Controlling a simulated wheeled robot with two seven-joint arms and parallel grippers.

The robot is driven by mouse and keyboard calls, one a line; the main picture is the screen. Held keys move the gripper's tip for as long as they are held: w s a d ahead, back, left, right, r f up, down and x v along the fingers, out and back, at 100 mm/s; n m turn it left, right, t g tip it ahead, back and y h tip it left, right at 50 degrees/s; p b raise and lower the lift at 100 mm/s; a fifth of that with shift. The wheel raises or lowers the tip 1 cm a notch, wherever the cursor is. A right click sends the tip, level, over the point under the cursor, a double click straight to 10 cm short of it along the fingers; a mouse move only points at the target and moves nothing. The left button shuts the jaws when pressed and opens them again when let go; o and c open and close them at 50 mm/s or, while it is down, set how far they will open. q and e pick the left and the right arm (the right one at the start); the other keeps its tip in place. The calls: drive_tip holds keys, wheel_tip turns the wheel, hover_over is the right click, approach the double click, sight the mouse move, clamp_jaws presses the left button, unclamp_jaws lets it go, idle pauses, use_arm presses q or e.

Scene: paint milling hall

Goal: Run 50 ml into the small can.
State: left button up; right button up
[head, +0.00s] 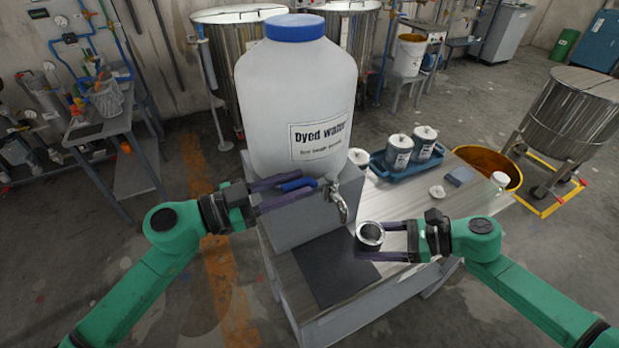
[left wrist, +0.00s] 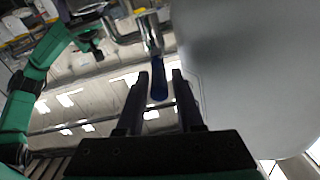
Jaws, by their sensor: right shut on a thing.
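A large white "Dyed water" jug (head: 290,95) with a blue cap stands on a grey block (head: 305,228). Its metal tap (head: 338,203) has a blue lever (head: 298,184). My left gripper (head: 312,189) is open, with its fingers on either side of the lever; the left wrist view shows the blue lever (left wrist: 158,85) between the fingers with gaps at the sides. My right gripper (head: 362,243) is shut on the small metal can (head: 370,234). The can is upright and open-topped, right of the tap spout and a little lower in the picture. Its contents cannot be made out.
A dark mat (head: 338,268) lies on the table below the tap. Behind the right gripper are a blue tray (head: 378,166) with lidded cans, a white lid (head: 437,191) and a blue sponge-like block (head: 459,175). An orange-lined tub (head: 490,163) stands beyond.

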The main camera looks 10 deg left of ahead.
sight(305, 182)
use_arm(q)
drive_tip(key=x, duration=0.3)
drive_tip(key=shift+w+d, duration=0.15)
drive_tip(key=shift+d, duration=0.2)
drive_tip(key=shift+c, duration=0.3)
clamp_jaws()
idle(0.8)
